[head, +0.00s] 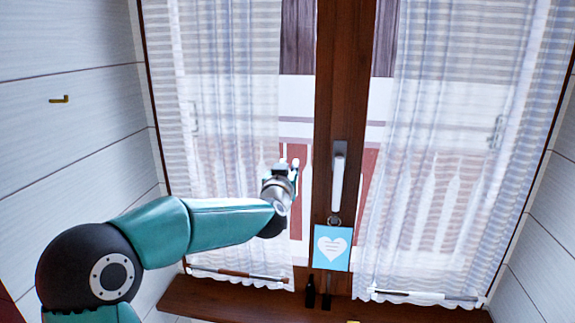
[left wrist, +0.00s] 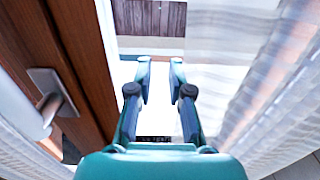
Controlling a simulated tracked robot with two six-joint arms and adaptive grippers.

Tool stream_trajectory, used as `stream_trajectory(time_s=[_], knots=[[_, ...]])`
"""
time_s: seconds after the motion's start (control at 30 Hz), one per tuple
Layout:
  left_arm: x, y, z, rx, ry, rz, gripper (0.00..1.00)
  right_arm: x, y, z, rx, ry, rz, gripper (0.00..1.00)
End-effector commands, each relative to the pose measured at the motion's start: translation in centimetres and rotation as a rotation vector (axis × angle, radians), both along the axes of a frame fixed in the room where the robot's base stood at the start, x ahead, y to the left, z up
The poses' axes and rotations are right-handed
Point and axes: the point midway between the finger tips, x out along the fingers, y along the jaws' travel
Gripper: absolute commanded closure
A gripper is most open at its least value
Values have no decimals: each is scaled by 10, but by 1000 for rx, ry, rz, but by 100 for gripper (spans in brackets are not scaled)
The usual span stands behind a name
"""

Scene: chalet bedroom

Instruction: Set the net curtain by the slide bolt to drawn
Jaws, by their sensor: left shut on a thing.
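A sheer white net curtain (head: 225,130) hangs over the left pane, spread in soft folds. Its inner edge falls short of the dark centre post, leaving a strip of bare glass. It also shows at the right of the left wrist view (left wrist: 225,75). My left gripper (head: 293,165) is at this inner edge, about halfway up. In the left wrist view, its fingers (left wrist: 161,75) are a little apart, with the curtain's edge by the right finger; the grip itself is hard to see. A second net curtain (head: 450,130) covers most of the right pane. I cannot make out the slide bolt surely. My right gripper is out of view.
A white window handle (head: 338,180) stands out from the wooden centre post, close to my left gripper. A blue heart card (head: 332,248) hangs below it. A wooden sill (head: 225,303) runs underneath. A small brass hook (head: 58,99) is on the left wall.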

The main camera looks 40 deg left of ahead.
Motion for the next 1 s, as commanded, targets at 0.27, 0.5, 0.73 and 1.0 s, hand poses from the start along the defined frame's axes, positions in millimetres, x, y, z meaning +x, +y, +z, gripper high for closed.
stream_trajectory(time_s=[0.27, 0.5, 0.73, 1.0], knots=[[-2, 1, 0, 2, 0, 3, 100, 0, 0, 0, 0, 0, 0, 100], [-2, 2, 0, 2, 1, 4, 54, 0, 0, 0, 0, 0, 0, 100], [-3, 2, 0, 1, 1, 4, 54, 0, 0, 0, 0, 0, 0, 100], [-24, -11, 1, 1, 1, 3, 54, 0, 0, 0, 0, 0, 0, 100]])
